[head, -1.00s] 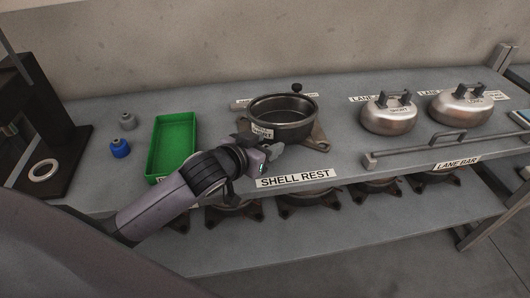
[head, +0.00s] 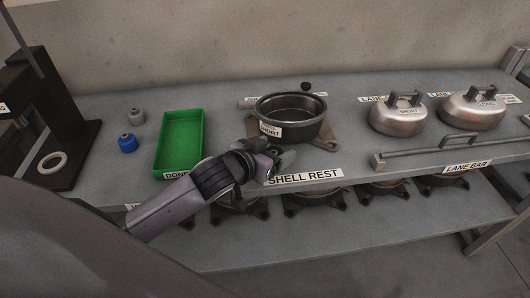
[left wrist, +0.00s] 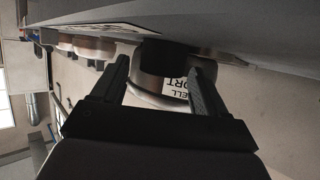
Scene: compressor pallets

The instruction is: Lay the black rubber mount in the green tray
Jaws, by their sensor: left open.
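The green tray (head: 181,144) lies empty on the left part of the bench, with a label at its near edge. My left gripper (head: 271,158) is open in front of the dark pot, near the bench's front edge. In the left wrist view a black block-like piece, likely the black rubber mount (left wrist: 163,55), shows between and beyond my open fingers (left wrist: 160,75). It is in front of the pot, and the fingers do not visibly close on it. In the head view I cannot make the mount out apart from my gripper. My right gripper is not in view.
The dark pot (head: 293,128) sits on a footed plate behind my left gripper. A blue piece (head: 127,143) and a grey piece (head: 137,116) stand left of the tray. Two metal domes (head: 398,115) and a long bar (head: 440,150) are at the right. A black press stands far left.

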